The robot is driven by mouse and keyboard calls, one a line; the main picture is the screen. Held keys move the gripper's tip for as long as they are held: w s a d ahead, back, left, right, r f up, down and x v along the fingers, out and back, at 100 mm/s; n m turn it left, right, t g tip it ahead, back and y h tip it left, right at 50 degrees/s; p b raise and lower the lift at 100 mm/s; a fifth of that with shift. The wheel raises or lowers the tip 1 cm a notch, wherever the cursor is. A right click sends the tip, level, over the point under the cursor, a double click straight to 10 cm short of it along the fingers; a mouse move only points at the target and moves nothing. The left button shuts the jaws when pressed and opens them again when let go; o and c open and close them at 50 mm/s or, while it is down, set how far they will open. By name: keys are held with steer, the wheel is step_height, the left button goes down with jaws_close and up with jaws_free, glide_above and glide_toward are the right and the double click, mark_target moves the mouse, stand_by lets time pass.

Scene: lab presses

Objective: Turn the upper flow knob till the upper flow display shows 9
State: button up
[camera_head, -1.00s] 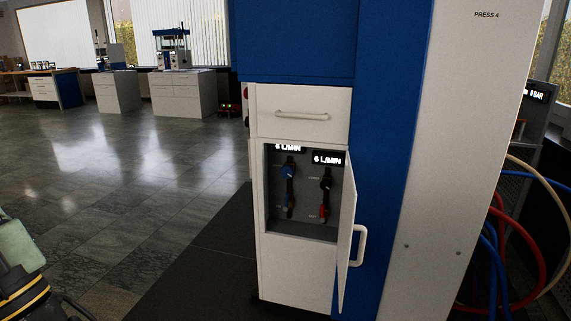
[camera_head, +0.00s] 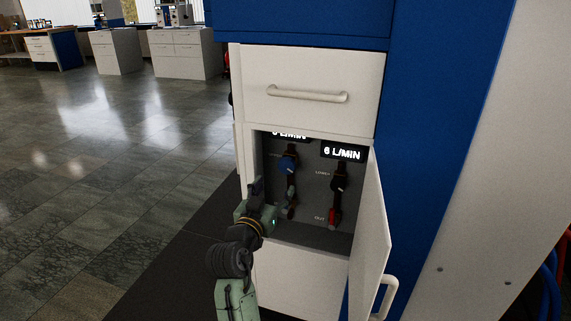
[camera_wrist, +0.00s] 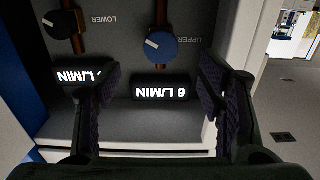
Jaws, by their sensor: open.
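The upper flow knob (camera_head: 289,163) is blue and sits on the left pipe inside the open cabinet. In the wrist view the upper knob (camera_wrist: 159,45) has a white mark and the label UPPER beside it. The upper flow display (camera_wrist: 160,88) appears upside down there and reads 6 L/MIN; in the head view the cabinet's top edge partly hides it. My gripper (camera_wrist: 158,88) is open and empty, its fingers either side of that display in the picture. In the head view my gripper (camera_head: 270,200) is at the opening's lower left, below the knob and apart from it.
The black lower flow knob (camera_head: 339,183) is on the right, under a lower flow display (camera_head: 342,152) reading 6 L/MIN. The cabinet door (camera_head: 371,215) stands open at the right. A drawer (camera_head: 310,90) is above. The cabinet's side wall is close to my gripper.

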mark_target(286, 168)
steer(key=p+x, duration=0.1)
steer(key=x, duration=0.9)
steer(key=shift+c, duration=0.2)
steer(key=c, duration=1.1)
steer(key=shift+r+n+p, duration=0.1)
steer(key=shift+n+p, duration=0.3)
steer(key=shift+p, duration=0.1)
steer(key=n+p, duration=0.3)
steer(key=n, duration=0.2)
steer(key=shift+r+n, duration=0.1)
steer(key=shift+n, duration=0.2)
steer(key=n+p, duration=0.3)
steer(key=n, duration=0.2)
steer(key=shift+n, duration=0.3)
